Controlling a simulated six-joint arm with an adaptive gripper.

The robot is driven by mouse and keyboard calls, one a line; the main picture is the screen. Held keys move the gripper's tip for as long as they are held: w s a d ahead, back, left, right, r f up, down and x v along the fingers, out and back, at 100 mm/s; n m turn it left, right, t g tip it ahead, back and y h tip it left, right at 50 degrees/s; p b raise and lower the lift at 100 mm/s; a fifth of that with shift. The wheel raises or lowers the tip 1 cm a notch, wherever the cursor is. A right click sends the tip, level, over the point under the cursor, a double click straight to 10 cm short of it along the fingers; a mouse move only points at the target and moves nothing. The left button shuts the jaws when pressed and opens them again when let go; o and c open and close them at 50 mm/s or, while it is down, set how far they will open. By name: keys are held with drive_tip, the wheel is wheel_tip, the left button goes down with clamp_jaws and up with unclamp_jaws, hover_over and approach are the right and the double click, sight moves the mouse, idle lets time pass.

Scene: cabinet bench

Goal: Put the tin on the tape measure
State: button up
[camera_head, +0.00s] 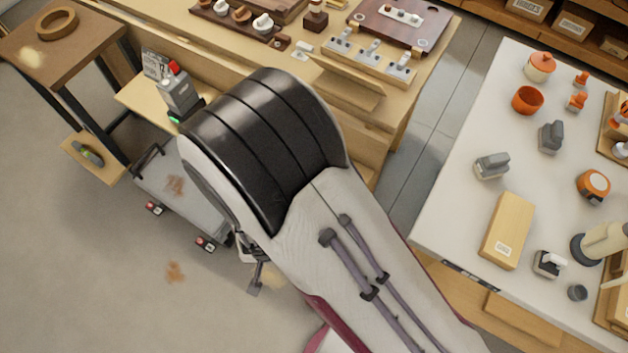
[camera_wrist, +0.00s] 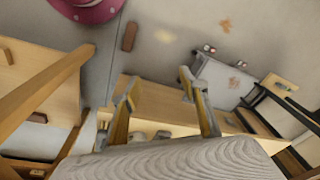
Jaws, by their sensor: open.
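An orange round object with a pale face and dark parts (camera_head: 593,186), which looks like the tape measure, sits near the right edge of the white table. I cannot tell for sure which object is the tin; a small dark grey cylinder (camera_head: 577,292) stands near that table's front. My gripper (camera_wrist: 158,88) is open and empty in the wrist view, with its two fingers apart over the wooden bench and floor. In the head view my arm hides most of the gripper; only a small part (camera_head: 256,272) shows past it. It is well away from the white table.
The white table (camera_head: 450,215) holds an orange pot (camera_head: 527,99), a wooden block (camera_head: 507,231) and several grey items. The wooden bench (camera_head: 416,104) carries trays and fixtures. A grey trolley (camera_head: 180,205) stands low at left. A gap of floor separates bench and white table.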

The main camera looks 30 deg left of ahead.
drive_tip(key=w+f+m+t, duration=0.1)
drive_tip(key=w+f+t, duration=0.15)
drive_tip(key=f, duration=0.25)
drive_tip(key=w+f+m+t, duration=0.1)
drive_tip(key=w+f+t, duration=0.1)
drive_tip(key=f+t, duration=0.25)
drive_tip(key=w+r+m+t+y, duration=0.1)
drive_tip(key=w+r+m+t, duration=0.1)
drive_tip(key=w+r+t, duration=0.4)
drive_tip(key=w+r, duration=0.3)
drive_tip(key=shift+a+r, duration=0.15)
drive_tip(key=shift+r, duration=0.15)
drive_tip(key=shift+w, duration=0.1)
drive_tip(key=shift+x, duration=3.35)
drive_tip(key=shift+a, duration=0.1)
drive_tip(key=shift+x, duration=2.55)
